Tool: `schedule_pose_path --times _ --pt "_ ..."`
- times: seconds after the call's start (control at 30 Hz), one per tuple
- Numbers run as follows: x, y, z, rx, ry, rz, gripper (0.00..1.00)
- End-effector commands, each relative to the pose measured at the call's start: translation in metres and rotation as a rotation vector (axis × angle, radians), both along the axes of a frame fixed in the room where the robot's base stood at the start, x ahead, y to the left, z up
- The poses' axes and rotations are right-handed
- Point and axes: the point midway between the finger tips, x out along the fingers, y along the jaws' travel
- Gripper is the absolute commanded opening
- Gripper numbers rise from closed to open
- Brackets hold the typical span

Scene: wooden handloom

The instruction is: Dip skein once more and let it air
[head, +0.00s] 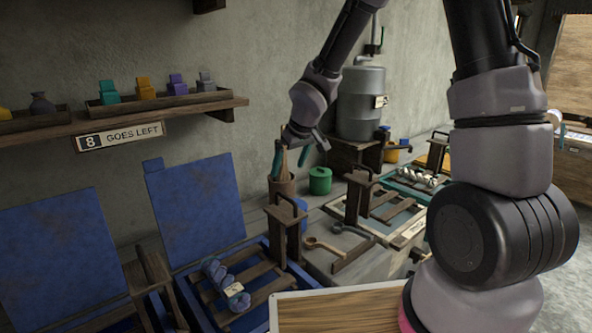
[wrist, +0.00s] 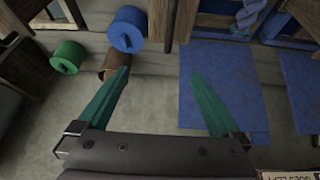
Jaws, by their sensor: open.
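A twisted blue skein (head: 214,271) with a small pale tag lies on the wooden slats of the open blue vat (head: 190,303) at lower left. Its end also shows at the top right of the wrist view (wrist: 250,14). A second, white-and-grey skein (head: 416,177) lies on the teal-edged vat (head: 392,222) at right. My gripper (head: 300,155), with teal fingers, is open and empty. It is up near the wall, well above and behind the blue skein. In the wrist view, the fingers (wrist: 157,74) are spread apart, with a brown pot near the left one.
Upright handled frames (head: 286,236) rise between the vats. Blue boards (head: 195,208) lean on the wall. A shelf (head: 165,117) hangs above.

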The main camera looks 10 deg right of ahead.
Motion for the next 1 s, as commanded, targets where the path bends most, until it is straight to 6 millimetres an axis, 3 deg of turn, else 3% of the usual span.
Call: schedule_pose_path --times 0.07,0.23,0.37,0.87,1.0 --pt "0.0 0.011 -0.013 0.01 0.012 0.031 1.0" --pt "-0.001 0.02 -0.023 0.018 0.015 0.059 1.0" --pt "-0.002 0.021 -0.034 0.017 0.017 0.059 1.0" --pt "-0.002 0.02 -0.103 0.016 0.018 0.057 1.0" --pt "0.0 0.019 -0.103 0.019 0.014 0.055 1.0"
